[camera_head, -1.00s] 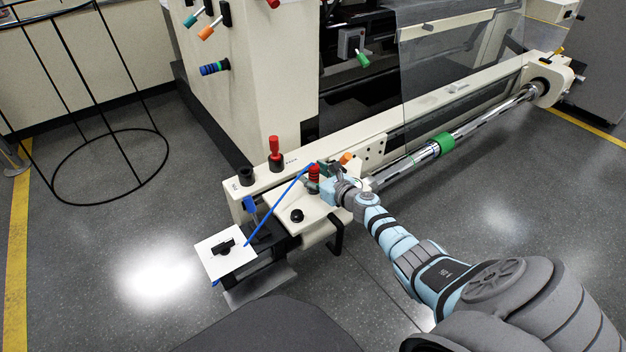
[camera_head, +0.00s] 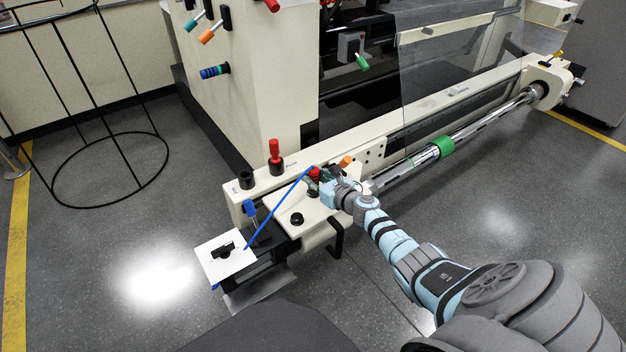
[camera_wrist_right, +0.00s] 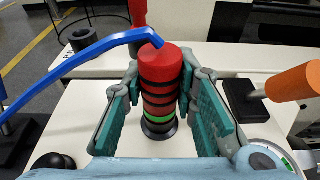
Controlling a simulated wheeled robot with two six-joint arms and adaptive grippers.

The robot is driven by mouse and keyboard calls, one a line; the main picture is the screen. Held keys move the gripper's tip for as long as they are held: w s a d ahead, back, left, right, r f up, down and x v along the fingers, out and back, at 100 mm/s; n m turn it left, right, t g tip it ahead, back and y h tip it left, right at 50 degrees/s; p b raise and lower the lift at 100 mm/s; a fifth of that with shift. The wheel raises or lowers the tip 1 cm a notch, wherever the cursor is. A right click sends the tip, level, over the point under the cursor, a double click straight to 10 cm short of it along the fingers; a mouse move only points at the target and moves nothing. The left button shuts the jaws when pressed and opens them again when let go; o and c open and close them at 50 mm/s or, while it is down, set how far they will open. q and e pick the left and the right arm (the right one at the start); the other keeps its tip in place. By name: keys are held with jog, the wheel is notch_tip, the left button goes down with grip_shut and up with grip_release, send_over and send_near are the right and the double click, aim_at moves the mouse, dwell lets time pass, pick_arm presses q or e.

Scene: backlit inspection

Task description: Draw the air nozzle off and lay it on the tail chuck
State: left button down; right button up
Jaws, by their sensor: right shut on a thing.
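The air nozzle (camera_wrist_right: 160,64), a red cylinder with a blue hose (camera_wrist_right: 75,70) at its top, stands upright over the cream end block of the machine, which I take for the tail chuck (camera_head: 290,208). It also shows small in the head view (camera_head: 314,173). Below its red top are black and red bands, a green ring and a black foot (camera_wrist_right: 158,132). My right gripper (camera_wrist_right: 160,97) is shut on the nozzle, with a teal finger on each side. In the head view my right gripper (camera_head: 322,182) partly hides its lower part. My left gripper is not in view.
An orange-handled lever (camera_wrist_right: 292,82) stands close on the right. A red-knobbed post (camera_head: 275,155) and a black socket (camera_head: 246,178) stand behind. A white plate with a black knob (camera_head: 226,255) is at the left. A chrome shaft (camera_head: 480,125) runs away right.

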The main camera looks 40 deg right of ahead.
aim_at(314, 169)
grip_shut()
jog(key=shift+r+p, duration=2.45)
jog(key=shift+r, duration=0.1)
